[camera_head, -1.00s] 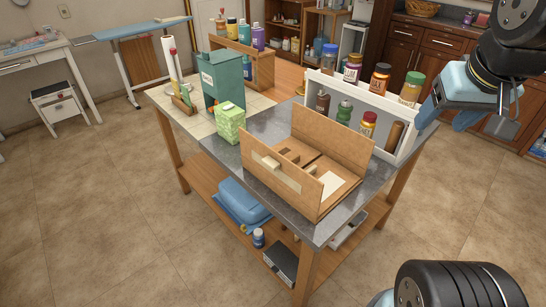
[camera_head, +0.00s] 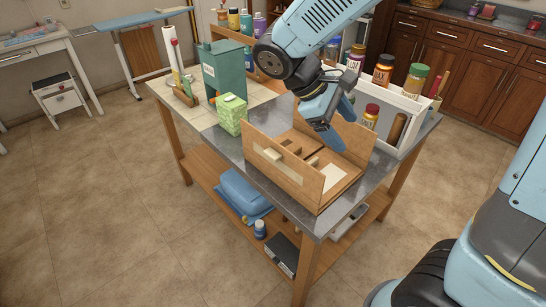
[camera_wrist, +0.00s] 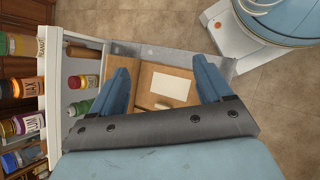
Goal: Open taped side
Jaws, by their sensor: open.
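An open cardboard box (camera_head: 290,182) stands on the grey tabletop, with upright walls at its near left and far right.
A white rack (camera_head: 405,108) with several jars and bottles stands close behind the box. A green patterned carton (camera_head: 232,114) and a teal container (camera_head: 222,72) stand to the left. The tabletop's front right edge is close to the box.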

